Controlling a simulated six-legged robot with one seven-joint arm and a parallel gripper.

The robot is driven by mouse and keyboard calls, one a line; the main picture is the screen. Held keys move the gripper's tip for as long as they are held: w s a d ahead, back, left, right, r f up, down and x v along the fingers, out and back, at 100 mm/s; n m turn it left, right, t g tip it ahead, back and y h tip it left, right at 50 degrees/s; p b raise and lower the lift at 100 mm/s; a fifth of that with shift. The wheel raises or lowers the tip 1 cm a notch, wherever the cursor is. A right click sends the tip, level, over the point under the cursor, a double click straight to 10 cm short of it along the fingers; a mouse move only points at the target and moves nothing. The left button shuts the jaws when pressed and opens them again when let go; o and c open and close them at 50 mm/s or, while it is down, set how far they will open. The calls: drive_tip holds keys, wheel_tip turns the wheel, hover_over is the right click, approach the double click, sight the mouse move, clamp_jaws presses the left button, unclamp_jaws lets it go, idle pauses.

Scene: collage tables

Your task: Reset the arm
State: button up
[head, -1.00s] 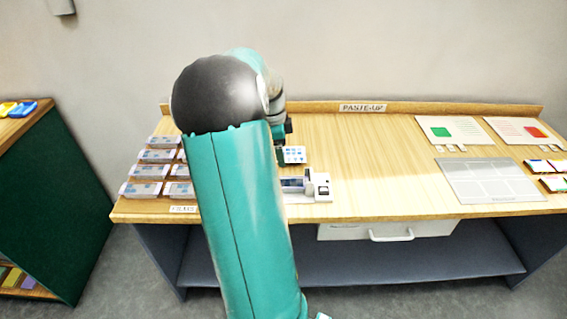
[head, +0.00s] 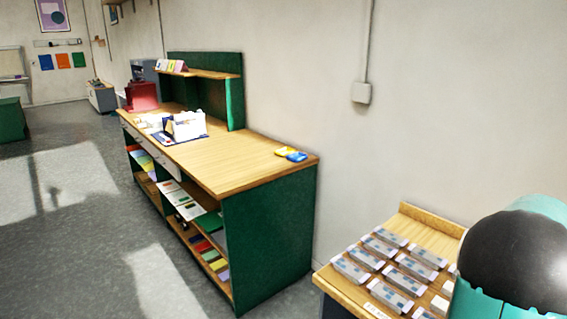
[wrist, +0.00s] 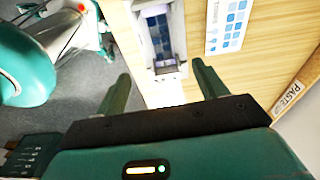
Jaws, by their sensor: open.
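My gripper (wrist: 160,90) shows in the wrist view with its two green fingers spread apart and nothing between them. It is above the front part of the paste-up table (wrist: 190,60). Beyond the fingertips are a small white device with a dark slot (wrist: 160,40) and a white card with blue squares (wrist: 228,22). In the head view only the dark joint and teal shell of my arm show at the lower right. My gripper is outside that view.
In the head view, several wrapped packs (head: 400,280) lie in rows on the near table. A green-sided workbench (head: 270,230) stands to the left, with a yellow and a blue item (head: 291,154) on its corner. Open grey floor (head: 70,240) lies further left.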

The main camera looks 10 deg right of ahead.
drive_tip(key=w+a+r+n+t, duration=0.1)
drive_tip(key=w+a+r+n, duration=0.3)
drive_tip(key=a, duration=0.5)
drive_tip(key=w+a+r+n+t, duration=0.2)
drive_tip(key=a+n, duration=0.4)
drive_tip(key=a, duration=0.2)
drive_tip(key=w+a+r+n+t, duration=0.1)
drive_tip(key=w+a+r+n, duration=0.3)
drive_tip(key=a, duration=0.5)
drive_tip(key=s+a+n+t, duration=0.1)
drive_tip(key=s+a+n, duration=0.3)
drive_tip(key=a+n, duration=0.4)
drive_tip(key=s+a+n+t, duration=0.2)
drive_tip(key=s+a+n, duration=0.2)
drive_tip(key=a+n, duration=0.4)
drive_tip(key=a, duration=0.6)
drive_tip(key=shift+s+y, duration=0.2)
drive_tip(key=shift+y, duration=0.2)
drive_tip(key=shift+c, duration=0.2)
drive_tip(key=c, duration=0.7)
drive_tip(key=shift+d, duration=0.15)
drive_tip(key=shift+c, duration=0.2)
drive_tip(key=shift+d, duration=0.1)
